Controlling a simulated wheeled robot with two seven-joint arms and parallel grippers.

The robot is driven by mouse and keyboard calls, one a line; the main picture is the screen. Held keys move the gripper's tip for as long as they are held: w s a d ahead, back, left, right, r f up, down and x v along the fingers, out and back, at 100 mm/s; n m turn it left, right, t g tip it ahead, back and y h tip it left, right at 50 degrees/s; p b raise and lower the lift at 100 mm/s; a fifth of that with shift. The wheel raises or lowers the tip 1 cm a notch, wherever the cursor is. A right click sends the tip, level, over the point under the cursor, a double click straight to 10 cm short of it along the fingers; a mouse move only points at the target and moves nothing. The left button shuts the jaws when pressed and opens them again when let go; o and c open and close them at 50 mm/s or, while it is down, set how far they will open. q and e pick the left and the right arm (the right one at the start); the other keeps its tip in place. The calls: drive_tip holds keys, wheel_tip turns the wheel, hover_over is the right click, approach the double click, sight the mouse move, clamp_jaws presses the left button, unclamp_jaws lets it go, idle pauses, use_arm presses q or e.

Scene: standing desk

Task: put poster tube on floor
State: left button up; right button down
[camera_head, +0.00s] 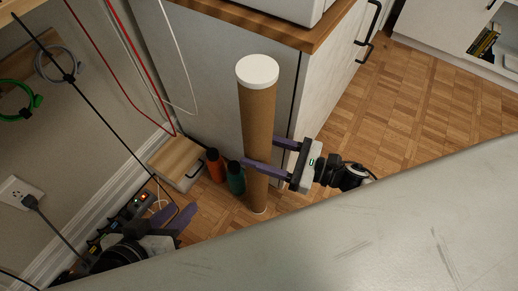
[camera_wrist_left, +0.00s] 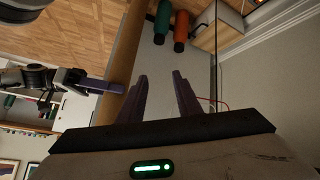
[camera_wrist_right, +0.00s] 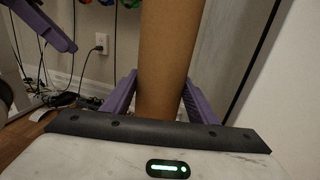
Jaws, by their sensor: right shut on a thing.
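The poster tube (camera_head: 259,115) is a long brown cardboard cylinder with a white cap (camera_head: 257,71) on top. It stands close to upright in front of the cabinet side; I cannot tell whether its lower end touches the floor (camera_head: 225,222). My right gripper (camera_head: 260,153) is shut on the tube below its middle, one finger on each side. The tube also fills the middle of the right wrist view (camera_wrist_right: 167,50), between the purple fingers (camera_wrist_right: 160,85). My left gripper (camera_head: 181,218) is low at the left, apart from the tube. Its fingers are open and empty in the left wrist view (camera_wrist_left: 160,76).
An orange bottle (camera_head: 215,166) and a green bottle (camera_head: 236,178) stand just left of the tube. A wooden-topped box (camera_head: 176,158) and a power strip (camera_head: 140,200) with cables lie by the wall. The grey desk top (camera_head: 350,240) fills the front. Free floor (camera_head: 400,105) lies right.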

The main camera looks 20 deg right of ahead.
drive_tip(key=shift+f, duration=0.1)
drive_tip(key=c, duration=1)
unclamp_jaws()
drive_tip(key=shift+o, duration=1.4)
use_arm(q)
drive_tip(key=shift+s+a+f+g+y+p, duration=0.3)
drive_tip(key=shift+a+f+g+y+p, duration=0.15)
drive_tip(key=shift+f+p, duration=0.3)
use_arm(e)
drive_tip(key=v, duration=1.2)
use_arm(q)
drive_tip(key=shift+w+r, duration=0.1)
drive_tip(key=shift+r, duration=0.05)
